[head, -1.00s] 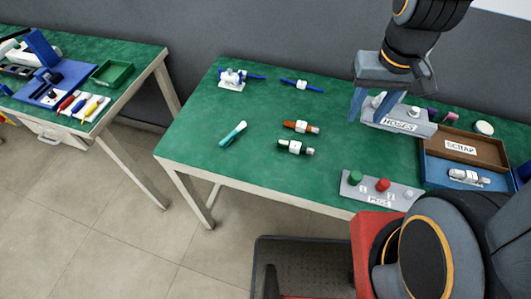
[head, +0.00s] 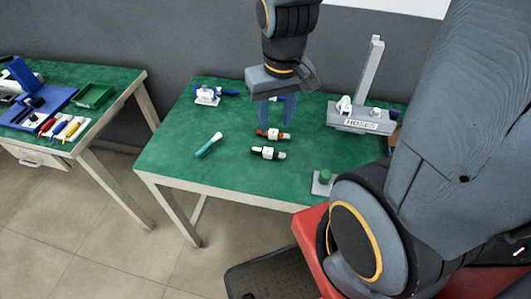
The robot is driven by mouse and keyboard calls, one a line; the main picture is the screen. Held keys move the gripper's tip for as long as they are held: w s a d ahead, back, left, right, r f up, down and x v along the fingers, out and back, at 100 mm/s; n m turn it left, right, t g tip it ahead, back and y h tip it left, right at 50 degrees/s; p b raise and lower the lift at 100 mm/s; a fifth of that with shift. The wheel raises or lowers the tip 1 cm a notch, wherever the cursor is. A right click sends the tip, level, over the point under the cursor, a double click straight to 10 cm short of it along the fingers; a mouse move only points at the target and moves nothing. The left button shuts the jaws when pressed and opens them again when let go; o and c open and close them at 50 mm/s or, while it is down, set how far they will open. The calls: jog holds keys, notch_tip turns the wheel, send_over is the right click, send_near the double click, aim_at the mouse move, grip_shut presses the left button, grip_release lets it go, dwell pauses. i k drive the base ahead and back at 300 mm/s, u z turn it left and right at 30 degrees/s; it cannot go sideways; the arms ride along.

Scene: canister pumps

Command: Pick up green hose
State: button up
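A dark green hose piece (head: 268,153) with a white middle band lies on the green bench top, nearer the front edge than an orange-brown piece (head: 272,134) of like shape. My gripper (head: 275,113) points down above the bench. Its two blue fingers are apart with nothing seen between them. In the picture the fingertips end just above the orange-brown piece and above the dark green one; their exact height is hard to tell.
A teal-and-white tool (head: 208,145) lies to the left. A blue-and-white part (head: 208,95) stands at the back left. A grey stand marked HOSES (head: 360,118) with an upright post is to the right. The bench's left front is clear.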

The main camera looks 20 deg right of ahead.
aim_at(267, 153)
jog(key=u, duration=0.45)
jog(key=k, duration=1.15)
jog(key=i, duration=0.75)
jog(key=u, duration=0.7)
